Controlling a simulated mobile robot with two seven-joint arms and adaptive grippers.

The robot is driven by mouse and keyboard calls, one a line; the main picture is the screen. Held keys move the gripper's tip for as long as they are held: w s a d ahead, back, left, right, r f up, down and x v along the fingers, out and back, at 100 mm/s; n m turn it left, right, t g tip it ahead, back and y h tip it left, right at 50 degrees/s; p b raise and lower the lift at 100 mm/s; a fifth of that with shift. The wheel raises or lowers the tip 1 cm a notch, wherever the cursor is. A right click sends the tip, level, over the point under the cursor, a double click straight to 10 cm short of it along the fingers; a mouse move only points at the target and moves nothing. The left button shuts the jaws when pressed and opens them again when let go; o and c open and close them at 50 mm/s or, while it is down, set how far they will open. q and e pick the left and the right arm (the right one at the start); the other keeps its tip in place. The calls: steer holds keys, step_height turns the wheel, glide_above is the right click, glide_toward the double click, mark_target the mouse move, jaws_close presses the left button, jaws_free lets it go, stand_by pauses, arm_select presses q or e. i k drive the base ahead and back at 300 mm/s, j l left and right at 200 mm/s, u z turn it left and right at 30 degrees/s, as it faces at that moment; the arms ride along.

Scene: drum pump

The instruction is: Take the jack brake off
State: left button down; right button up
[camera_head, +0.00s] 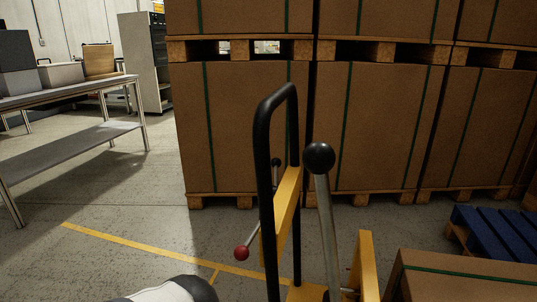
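A jack with a yellow frame (288,205) and a tall black loop handle (263,165) stands in front of me, cut off by the bottom edge. A thick metal lever (327,230) with a black ball knob (319,158) stands nearly upright right of the handle. A thin rod with a red ball knob (241,253) slants down to the left of the frame. I cannot tell which of these levers is the brake. Neither of my grippers shows; a white and dark rounded part at the bottom edge seems mine.
Stacked brown boxes on wooden pallets (255,130) fill the back. A strapped box (465,278) stands close at lower right, a blue pallet (495,230) behind it. A metal table (75,138) and grey cabinet (147,62) stand left. Floor with a yellow line (150,250) is clear at left.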

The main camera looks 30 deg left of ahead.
mark_target(276, 163)
steer(key=j+z, duration=0.3)
steer(key=j, duration=1.2)
